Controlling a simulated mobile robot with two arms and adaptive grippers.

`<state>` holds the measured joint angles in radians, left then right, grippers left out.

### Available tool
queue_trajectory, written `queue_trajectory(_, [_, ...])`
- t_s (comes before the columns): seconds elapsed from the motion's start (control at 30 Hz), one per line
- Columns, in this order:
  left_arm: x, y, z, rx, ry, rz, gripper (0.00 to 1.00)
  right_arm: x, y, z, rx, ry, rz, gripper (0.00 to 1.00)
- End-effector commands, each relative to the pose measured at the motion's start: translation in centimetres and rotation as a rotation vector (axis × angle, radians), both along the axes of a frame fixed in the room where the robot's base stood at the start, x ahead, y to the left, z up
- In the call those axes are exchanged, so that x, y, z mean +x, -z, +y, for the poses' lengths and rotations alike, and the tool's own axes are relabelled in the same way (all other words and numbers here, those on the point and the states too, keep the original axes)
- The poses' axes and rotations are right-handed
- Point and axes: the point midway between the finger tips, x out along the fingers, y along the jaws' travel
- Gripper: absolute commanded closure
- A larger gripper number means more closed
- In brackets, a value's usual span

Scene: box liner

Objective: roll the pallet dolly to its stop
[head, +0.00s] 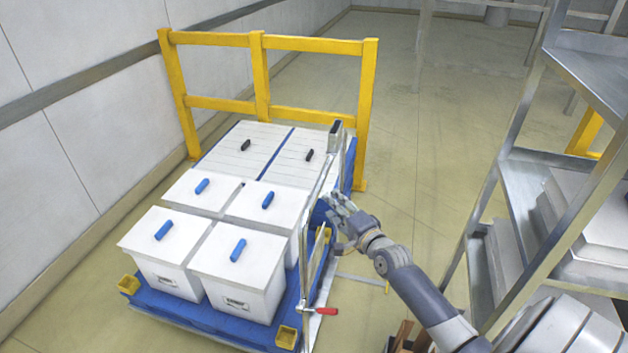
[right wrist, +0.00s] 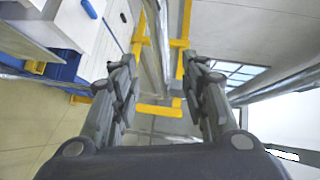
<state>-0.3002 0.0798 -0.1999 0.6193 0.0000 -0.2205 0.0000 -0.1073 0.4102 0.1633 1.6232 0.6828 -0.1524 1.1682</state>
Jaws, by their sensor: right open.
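The blue pallet dolly (head: 190,318) stands on the floor at the left, loaded with white boxes (head: 255,265) with blue handles. Behind them on it lie white panels (head: 240,160) with black handles. A tall metal upright (head: 308,240) stands along its right side. My right gripper (head: 338,205) is open beside this upright, with nothing in its jaws. In the right wrist view its two fingers (right wrist: 160,72) are spread, with a metal post and yellow rails beyond them. I cannot tell whether it touches the upright. My left gripper is not in view.
A yellow rail frame (head: 262,75) stands at the dolly's far end. A pale wall (head: 80,120) runs along the left. A metal rack (head: 520,200) stands close to my right arm. The floor (head: 440,120) between rail and rack is clear. A red-handled lever (head: 325,311) sits at the dolly's near right.

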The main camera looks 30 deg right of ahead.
Motion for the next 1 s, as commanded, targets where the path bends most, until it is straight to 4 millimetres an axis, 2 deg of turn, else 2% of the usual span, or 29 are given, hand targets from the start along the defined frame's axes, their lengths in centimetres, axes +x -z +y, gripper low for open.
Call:
queue_trajectory(0.6, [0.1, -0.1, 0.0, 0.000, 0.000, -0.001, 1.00, 8.4, 1.1, -0.8, -0.003, -0.001, -0.003, 0.59])
queue_trajectory(0.8, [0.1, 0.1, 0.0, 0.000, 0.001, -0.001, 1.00, 10.0, 1.4, -0.8, -0.001, 0.000, -0.002, 0.59])
queue_trajectory(1.0, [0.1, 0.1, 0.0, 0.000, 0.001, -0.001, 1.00, 10.5, 1.4, -0.9, -0.001, 0.000, -0.003, 0.59])
